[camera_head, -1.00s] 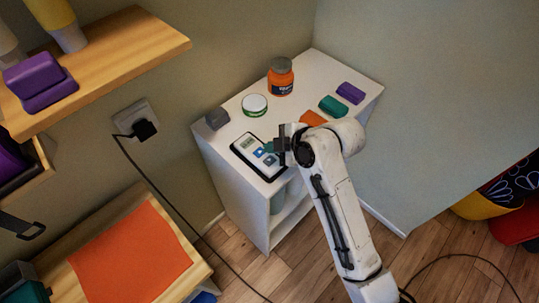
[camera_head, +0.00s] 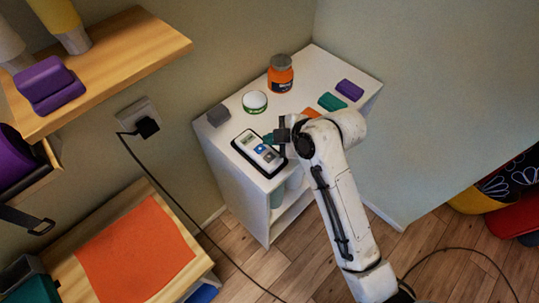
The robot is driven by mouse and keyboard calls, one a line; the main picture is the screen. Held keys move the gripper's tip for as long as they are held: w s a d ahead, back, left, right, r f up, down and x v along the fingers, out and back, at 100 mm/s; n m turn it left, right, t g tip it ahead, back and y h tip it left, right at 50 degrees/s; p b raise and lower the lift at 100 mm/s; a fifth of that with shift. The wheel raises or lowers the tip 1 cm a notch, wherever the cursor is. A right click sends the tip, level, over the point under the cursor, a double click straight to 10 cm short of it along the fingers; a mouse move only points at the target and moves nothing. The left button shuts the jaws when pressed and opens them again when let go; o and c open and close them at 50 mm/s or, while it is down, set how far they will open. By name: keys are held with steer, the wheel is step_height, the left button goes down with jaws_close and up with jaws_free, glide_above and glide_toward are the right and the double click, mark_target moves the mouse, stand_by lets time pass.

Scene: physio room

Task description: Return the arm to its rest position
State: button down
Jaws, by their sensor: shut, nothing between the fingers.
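My arm reaches up from the bottom right over the front edge of a white shelf unit (camera_head: 308,72). My gripper (camera_head: 272,139) is shut and empty, and points left just above the right side of a white device (camera_head: 258,150) with a small display and blue buttons. I cannot tell whether the fingertips touch it. The device lies in a dark surround on the unit's top, near the front left edge. Part of the front of the unit is hidden behind my arm.
An orange jar (camera_head: 280,74), a white-and-green round tin (camera_head: 255,102), a grey block (camera_head: 218,115), a green block (camera_head: 332,101) and a purple block (camera_head: 350,90) stand on the unit. An orange block (camera_head: 311,112) is partly hidden. A wooden shelf (camera_head: 120,62) juts out at upper left; a cable (camera_head: 172,198) hangs from the socket.

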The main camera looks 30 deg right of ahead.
steer(key=shift+f, duration=0.1)
steer(key=s+d+f+m+g+h+b, duration=0.1)
steer(key=s+f+m, duration=0.3)
steer(key=s, duration=0.5)
steer(key=s+d+f+m+g+h+b, duration=0.1)
steer(key=s+d+f+m+g+h, duration=0.1)
steer(key=s+m, duration=0.4)
steer(key=s+d+f+m+g+h+b, duration=0.1)
steer(key=s+d+f+m+g, duration=0.3)
steer(key=s, duration=0.9)
step_height(320, 180, down, 2)
steer(key=shift+s+d+m+h, duration=0.3)
steer(key=shift+s+m+h, duration=0.1)
steer(key=shift+m, duration=0.5)
